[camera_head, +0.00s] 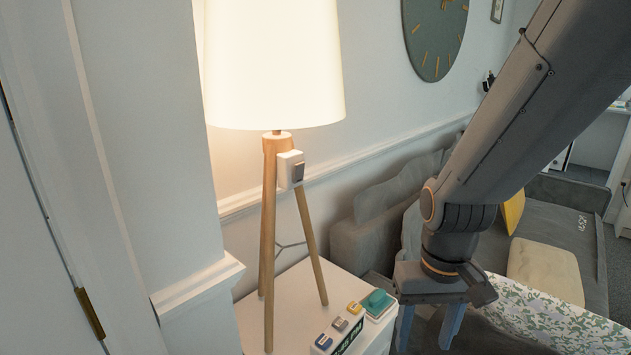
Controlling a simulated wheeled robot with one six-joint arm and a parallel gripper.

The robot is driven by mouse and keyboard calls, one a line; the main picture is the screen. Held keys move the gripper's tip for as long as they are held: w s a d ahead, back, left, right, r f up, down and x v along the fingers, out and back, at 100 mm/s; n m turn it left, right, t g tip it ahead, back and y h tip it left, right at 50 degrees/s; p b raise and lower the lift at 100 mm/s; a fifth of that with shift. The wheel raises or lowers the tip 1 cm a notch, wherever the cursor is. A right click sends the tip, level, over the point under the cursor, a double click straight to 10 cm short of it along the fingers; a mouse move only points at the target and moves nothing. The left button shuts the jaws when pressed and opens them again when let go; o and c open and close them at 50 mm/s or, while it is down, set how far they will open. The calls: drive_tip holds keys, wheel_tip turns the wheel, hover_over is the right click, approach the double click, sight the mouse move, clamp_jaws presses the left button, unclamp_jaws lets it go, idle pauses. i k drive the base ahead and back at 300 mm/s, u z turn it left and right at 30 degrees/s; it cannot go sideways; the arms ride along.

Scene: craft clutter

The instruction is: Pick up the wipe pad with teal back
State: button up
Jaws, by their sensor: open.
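The wipe pad with teal back (377,301) sits near the right edge of the white side table (283,310), on what looks like a pale pad or base with a greenish edge. My gripper (429,328) points down to the right of the wipe pad in the picture, with its two bluish fingers spread apart and nothing visible between them. The gripper appears apart from the pad. The fingertips show near the bottom of the view; their height relative to the table is hard to tell.
A lit tripod lamp (270,225) stands on the table to the left. A grey sofa (560,240) and a patterned surface (550,318) lie to the right.

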sight(377, 302)
drive_tip(key=z, duration=0.05)
drive_tip(key=k, duration=0.5)
drive_tip(key=z, duration=1)
drive_tip(key=i, duration=0.8)
drive_tip(key=u, duration=1.8)
